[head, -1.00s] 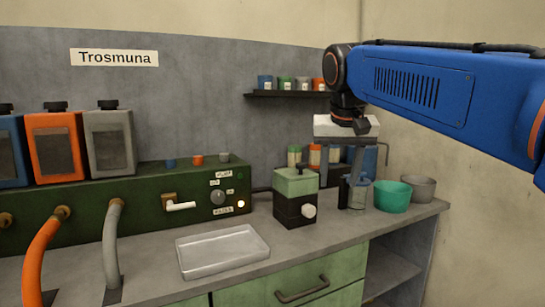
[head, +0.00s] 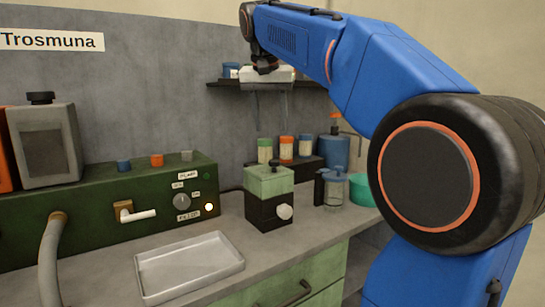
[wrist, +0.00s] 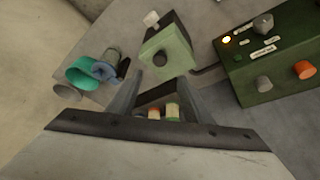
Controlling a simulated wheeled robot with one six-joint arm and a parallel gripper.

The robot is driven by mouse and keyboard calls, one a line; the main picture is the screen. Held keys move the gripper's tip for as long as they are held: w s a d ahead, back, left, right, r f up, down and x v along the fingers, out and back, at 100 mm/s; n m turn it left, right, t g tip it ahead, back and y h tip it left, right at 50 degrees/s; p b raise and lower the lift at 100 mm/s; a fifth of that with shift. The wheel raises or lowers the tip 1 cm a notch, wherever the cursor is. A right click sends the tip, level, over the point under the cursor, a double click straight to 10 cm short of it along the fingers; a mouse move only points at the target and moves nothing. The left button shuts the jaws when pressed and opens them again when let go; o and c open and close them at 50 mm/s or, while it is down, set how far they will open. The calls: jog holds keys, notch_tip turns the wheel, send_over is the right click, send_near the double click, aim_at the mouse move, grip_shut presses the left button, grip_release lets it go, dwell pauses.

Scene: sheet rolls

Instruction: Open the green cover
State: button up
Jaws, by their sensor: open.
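A small box with a light green cover (head: 268,181) over a black base (head: 268,211) stands on the counter in the head view. A white knob (head: 284,212) is on its front. The cover looks closed. In the wrist view the green cover (wrist: 178,52) shows beyond my fingertips, with a round dark spot on it. My gripper (head: 270,118) is open and empty, fingers pointing down, raised well above the counter near the box and the wall shelf. It also shows in the wrist view (wrist: 160,77), apart from the cover.
A dark green panel (head: 80,220) with a white-handled lever (head: 138,215) is left of the box. A glass jar (head: 334,190) and teal bowl (head: 360,188) are right. Several lidded jars (head: 286,148) stand behind, below a shelf (head: 225,84).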

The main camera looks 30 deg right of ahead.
aim_at(274, 160)
jog(key=x, duration=1.2)
jog(key=shift+c, duration=0.6)
grip_shut()
